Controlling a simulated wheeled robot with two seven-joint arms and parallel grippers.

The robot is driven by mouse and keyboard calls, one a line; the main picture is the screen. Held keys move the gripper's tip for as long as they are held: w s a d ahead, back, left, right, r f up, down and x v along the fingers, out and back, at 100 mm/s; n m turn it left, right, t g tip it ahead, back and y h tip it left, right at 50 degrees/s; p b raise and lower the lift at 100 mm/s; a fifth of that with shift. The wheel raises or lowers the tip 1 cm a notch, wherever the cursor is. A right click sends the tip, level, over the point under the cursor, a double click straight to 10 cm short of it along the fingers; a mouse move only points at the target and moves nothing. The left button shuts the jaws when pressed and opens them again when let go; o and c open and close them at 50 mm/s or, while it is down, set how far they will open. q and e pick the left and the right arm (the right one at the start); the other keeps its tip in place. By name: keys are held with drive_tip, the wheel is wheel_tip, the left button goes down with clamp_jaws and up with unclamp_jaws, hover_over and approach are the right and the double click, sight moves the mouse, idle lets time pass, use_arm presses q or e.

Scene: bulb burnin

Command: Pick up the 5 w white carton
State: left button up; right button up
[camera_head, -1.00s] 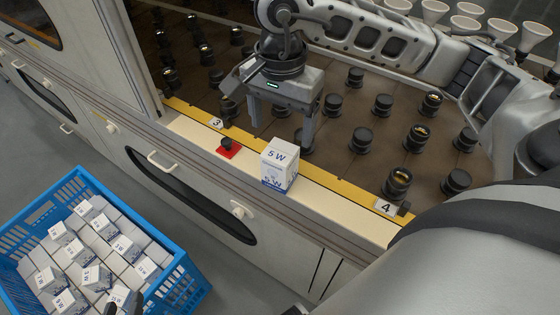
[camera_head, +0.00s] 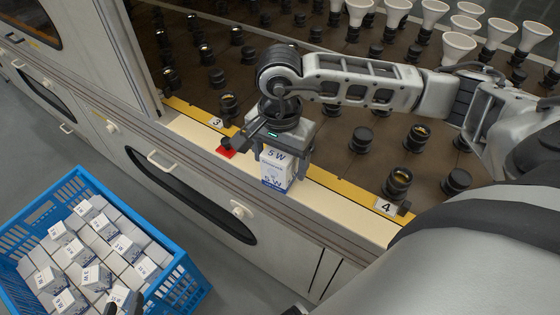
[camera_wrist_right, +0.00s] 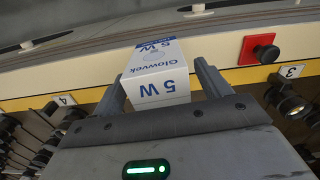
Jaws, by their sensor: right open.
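The 5 W white carton (camera_head: 274,178) stands upright on the cream ledge at the front of the rack, with blue print. It also shows in the right wrist view (camera_wrist_right: 160,72). My right gripper (camera_head: 283,163) is above it with its fingers lowered on either side. In the right wrist view the open fingers (camera_wrist_right: 160,85) flank the carton, with gaps visible beside it. My left gripper (camera_head: 122,299) shows only as dark tips at the bottom edge, over the blue crate; its opening is unclear.
A blue crate (camera_head: 190,262) full of small white cartons stands on the floor at lower left. A red button (camera_head: 227,150) sits on the ledge left of the carton. Black sockets (camera_head: 363,139) cover the rack behind, with several white bulbs (camera_head: 457,47) at the far right.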

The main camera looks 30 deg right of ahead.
drive_tip(key=c, duration=1.1)
